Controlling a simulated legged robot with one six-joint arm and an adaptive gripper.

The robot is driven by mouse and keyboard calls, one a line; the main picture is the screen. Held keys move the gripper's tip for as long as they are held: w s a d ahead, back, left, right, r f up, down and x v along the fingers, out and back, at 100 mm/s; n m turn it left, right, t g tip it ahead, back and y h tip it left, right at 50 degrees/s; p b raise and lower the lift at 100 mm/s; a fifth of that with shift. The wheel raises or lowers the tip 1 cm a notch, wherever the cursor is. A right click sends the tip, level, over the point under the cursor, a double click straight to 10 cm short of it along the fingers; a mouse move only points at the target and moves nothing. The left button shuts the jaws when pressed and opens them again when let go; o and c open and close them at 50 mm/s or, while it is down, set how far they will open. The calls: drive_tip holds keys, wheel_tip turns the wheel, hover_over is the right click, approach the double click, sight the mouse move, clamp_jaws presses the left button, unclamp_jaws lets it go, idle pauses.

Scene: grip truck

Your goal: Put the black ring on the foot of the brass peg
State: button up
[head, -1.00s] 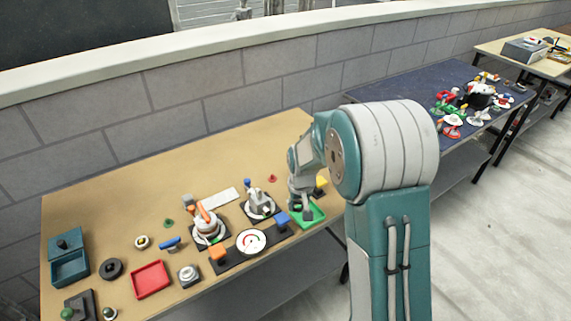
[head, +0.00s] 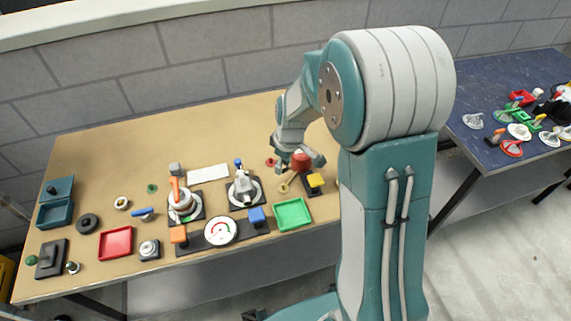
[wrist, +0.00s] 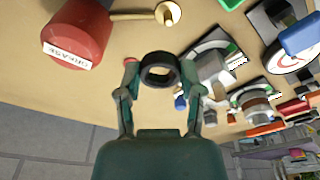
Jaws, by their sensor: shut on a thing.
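My gripper (wrist: 160,80) is shut on the black ring (wrist: 160,60), a thick dark ring held between the two fingertips with its hole visible in the wrist view. The brass peg (wrist: 135,15) lies ahead of the ring near the top of the wrist view, apart from it. Its rod runs leftward from a round brass foot (wrist: 171,12). In the head view the brass peg (head: 289,183) is just below my gripper (head: 300,160), and the ring cannot be made out there. Whether the peg stands upright or tilts is hard to tell.
A red grease can (wrist: 77,30) stands close beside the peg. A yellow-topped block (head: 315,181) is on the peg's right, and a green tray (head: 293,214) in front. A clamp-like fixture (head: 244,188) stands to the left. The table behind is mostly clear.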

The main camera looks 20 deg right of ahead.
sight(285, 185)
drive_tip(key=shift+s+a+r+n, duration=0.1)
drive_tip(key=shift+s+r+n, duration=0.1)
drive_tip(key=shift+s+n, duration=0.55)
drive_tip(key=shift+f+n, duration=0.2)
drive_tip(key=shift+n, duration=0.05)
drive_tip(key=shift+f, duration=2.3)
drive_tip(key=shift+r, duration=0.1)
drive_tip(key=shift+f, duration=1.55)
drive_tip(key=o, duration=1.2)
